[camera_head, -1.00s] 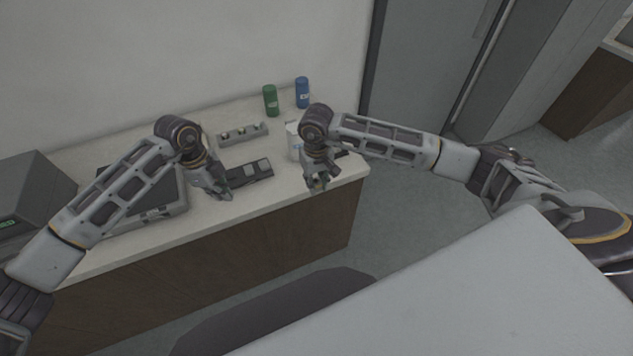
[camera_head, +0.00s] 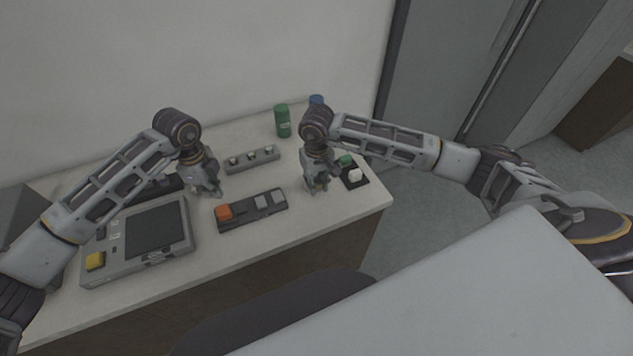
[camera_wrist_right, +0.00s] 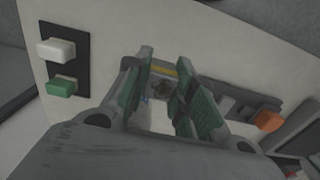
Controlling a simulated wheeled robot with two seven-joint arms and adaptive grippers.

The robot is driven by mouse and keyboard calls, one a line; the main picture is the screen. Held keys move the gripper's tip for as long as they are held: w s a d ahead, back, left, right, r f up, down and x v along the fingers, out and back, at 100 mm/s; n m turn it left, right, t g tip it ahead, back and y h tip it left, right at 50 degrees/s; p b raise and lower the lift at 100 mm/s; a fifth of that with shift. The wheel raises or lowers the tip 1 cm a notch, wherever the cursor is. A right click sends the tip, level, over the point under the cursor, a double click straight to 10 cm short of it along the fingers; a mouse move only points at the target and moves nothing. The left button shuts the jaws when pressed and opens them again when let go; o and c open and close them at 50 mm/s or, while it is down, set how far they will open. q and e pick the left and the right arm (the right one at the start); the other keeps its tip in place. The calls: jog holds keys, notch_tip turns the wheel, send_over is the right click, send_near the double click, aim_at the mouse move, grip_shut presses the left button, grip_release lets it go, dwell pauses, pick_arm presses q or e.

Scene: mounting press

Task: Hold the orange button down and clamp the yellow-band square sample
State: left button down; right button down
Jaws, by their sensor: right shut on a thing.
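The orange button (camera_head: 223,212) is at the left end of a dark panel on the counter, uncovered; it also shows in the right wrist view (camera_wrist_right: 268,121). My left gripper (camera_head: 213,191) is above the counter, behind and slightly left of the button, apart from it; its opening is not clear. My right gripper (camera_head: 318,187) is over the counter, right of the dark panel. In the right wrist view, its green-padded fingers (camera_wrist_right: 160,88) are shut on the yellow-band square sample (camera_wrist_right: 163,71), partly hidden between them. In the head view the sample is too small to make out.
The dark panel (camera_head: 248,212) also carries grey blocks. A grey device (camera_head: 175,258) with a dark screen and yellow button (camera_head: 95,260) stands left. A grey rack (camera_head: 252,158), green canister (camera_head: 283,121) and blue canister (camera_head: 316,100) stand behind. A black plate (camera_wrist_right: 66,62) bears white and green buttons.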

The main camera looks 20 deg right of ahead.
jog(key=shift+w, duration=0.3)
pick_arm(q)
jog(key=shift+w+r, duration=0.1)
jog(key=shift+w, duration=0.2)
pick_arm(e)
jog(key=shift+r, duration=0.1)
pick_arm(q)
jog(key=shift+s, duration=0.15)
pick_arm(e)
jog(key=shift+s, duration=0.1)
